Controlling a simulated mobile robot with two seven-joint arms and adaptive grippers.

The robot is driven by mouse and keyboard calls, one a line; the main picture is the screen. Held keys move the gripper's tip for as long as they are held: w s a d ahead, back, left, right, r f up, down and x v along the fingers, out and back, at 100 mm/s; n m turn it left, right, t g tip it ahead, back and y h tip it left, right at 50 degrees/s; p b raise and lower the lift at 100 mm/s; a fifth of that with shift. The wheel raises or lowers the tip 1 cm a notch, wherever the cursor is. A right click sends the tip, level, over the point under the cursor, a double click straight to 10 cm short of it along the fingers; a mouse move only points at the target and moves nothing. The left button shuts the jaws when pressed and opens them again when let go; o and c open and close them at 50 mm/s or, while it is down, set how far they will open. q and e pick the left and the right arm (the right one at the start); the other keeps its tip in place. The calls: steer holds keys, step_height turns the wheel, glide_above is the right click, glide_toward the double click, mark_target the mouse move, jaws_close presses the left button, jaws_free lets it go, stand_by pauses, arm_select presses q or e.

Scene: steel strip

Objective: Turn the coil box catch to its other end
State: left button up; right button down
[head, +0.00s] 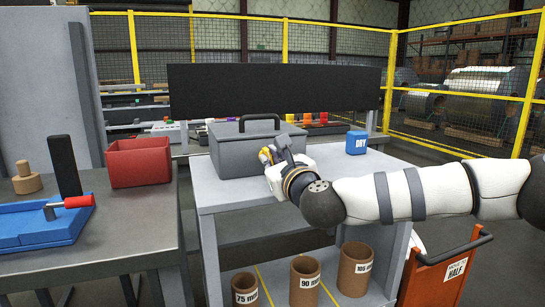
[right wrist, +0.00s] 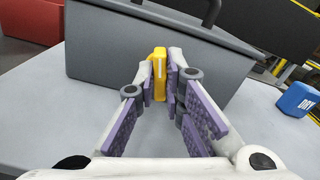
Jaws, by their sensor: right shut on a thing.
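The coil box (head: 228,158) is a grey lidded box with a dark handle, standing on a light grey table. It fills the upper part of the right wrist view (right wrist: 105,50). Its yellow catch (right wrist: 159,75) is on the front face and stands upright in the right wrist view. My right gripper (head: 272,158) is at the front of the box, and its purple-padded fingers (right wrist: 165,86) are shut on the catch. The fingers hide part of the catch. My left gripper is not in view.
A blue block marked DRY (head: 356,143) stands at right on the light grey table (head: 235,192). A red bin (head: 139,166) and a blue tray (head: 30,232) are on the left bench. Labelled brown tubes (head: 305,282) stand on the lower shelf. An orange cart (head: 440,275) is at right.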

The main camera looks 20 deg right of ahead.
steer(key=n+p, duration=0.1)
steer(key=n, duration=0.2)
steer(key=shift+a+r+n, duration=0.1)
steer(key=shift+r+n, duration=0.05)
steer(key=shift+n, duration=0.25)
steer(key=n+p, duration=0.1)
steer(key=n, duration=0.3)
steer(key=shift+n+p, duration=0.3)
steer(key=shift+p, duration=0.05)
steer(key=n+p, duration=0.1)
steer(key=n, duration=0.2)
steer(key=shift+a, duration=0.1)
arm_select(q)
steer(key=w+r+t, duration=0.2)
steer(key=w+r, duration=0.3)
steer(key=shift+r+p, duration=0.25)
steer(key=shift+p, duration=0.1)
arm_select(e)
steer(key=shift+f+n, duration=0.2)
steer(key=shift+n, duration=0.55)
steer(key=shift+f+n, duration=0.15)
steer(key=shift+n, duration=0.6)
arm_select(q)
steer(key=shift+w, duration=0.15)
arm_select(e)
steer(key=shift+f, duration=0.1)
steer(key=c, duration=1.7)
jaws_free()
steer(key=shift+s, duration=0.1)
